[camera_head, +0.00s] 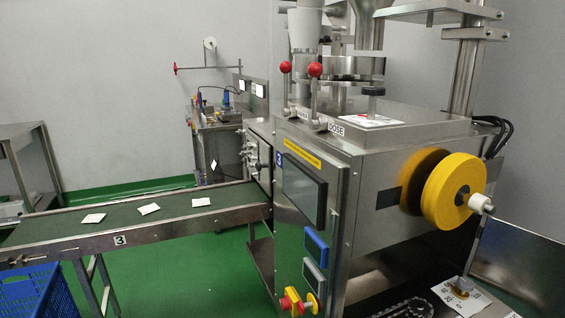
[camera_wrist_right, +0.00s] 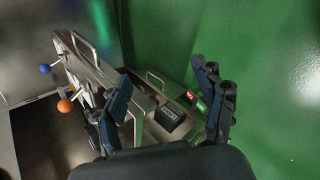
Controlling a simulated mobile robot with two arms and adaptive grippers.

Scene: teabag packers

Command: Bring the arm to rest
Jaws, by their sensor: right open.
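My right gripper (camera_wrist_right: 160,85) shows in the right wrist view with its two dark blue fingers spread apart. It is open, and I see nothing held between the fingers. Beyond and between the fingers lie a metal machine part and a dark block (camera_wrist_right: 170,117), with the green floor (camera_wrist_right: 245,40) around them; I cannot tell how far off they are. Neither of my grippers shows in the head view. My left gripper is in neither view.
The head view shows a steel packing machine (camera_head: 380,200) with a yellow roll (camera_head: 450,190). A conveyor (camera_head: 130,235) carries several white teabags. A blue crate (camera_head: 38,292) stands at the lower left. Orange (camera_wrist_right: 65,106) and blue (camera_wrist_right: 45,69) knobs stick out at left in the wrist view.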

